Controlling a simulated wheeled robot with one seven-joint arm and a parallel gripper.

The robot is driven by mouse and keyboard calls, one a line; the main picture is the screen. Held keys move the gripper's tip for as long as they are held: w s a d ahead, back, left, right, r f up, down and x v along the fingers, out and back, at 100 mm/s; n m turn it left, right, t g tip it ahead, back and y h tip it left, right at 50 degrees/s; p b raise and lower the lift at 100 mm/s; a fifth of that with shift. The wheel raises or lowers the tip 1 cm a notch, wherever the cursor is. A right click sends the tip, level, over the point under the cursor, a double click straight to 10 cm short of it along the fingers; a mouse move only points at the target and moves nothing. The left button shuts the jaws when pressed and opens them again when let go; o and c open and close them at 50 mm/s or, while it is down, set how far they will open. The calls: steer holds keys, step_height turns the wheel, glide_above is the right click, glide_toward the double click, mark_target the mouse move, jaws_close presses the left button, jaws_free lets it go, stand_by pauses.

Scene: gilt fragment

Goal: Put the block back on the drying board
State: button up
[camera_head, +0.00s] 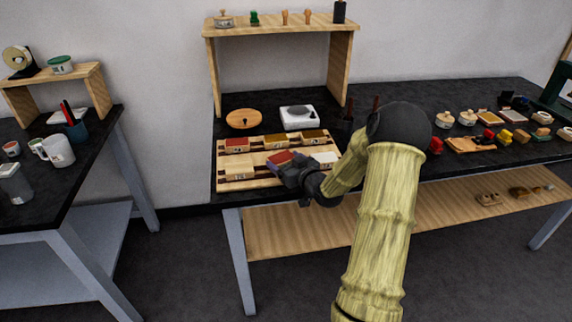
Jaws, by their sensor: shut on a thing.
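The wooden drying board (256,156) lies on the black table, below the wooden shelf. It holds a red-topped block (237,145), an orange-brown one (275,140) and a dark brown one (313,135) in the back row. A pale block (238,170) is at the front left and a whitish one (325,158) at the front right. My dark gripper (285,169) is shut on a red block with a bluish side (279,159), at the front middle of the board. The gripper hides part of this block, and I cannot tell whether it touches the board.
A round wooden disc (244,118) and a white scale-like device (299,117) stand behind the board under the shelf (280,27). My arm hides the table right of the board. Several small items sit farther right. Another table with mugs (57,150) is at left.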

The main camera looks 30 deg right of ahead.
steer(key=shift+f, duration=0.4)
steer(key=shift+f, duration=0.15)
steer(key=o, duration=1)
steer(key=shift+w, duration=0.1)
steer(key=shift+s+d, duration=0.15)
steer(key=shift+s, duration=0.05)
steer(key=shift+w, duration=0.1)
steer(key=s+d+r, duration=0.1)
steer(key=s+r, duration=0.1)
steer(key=s, duration=1)
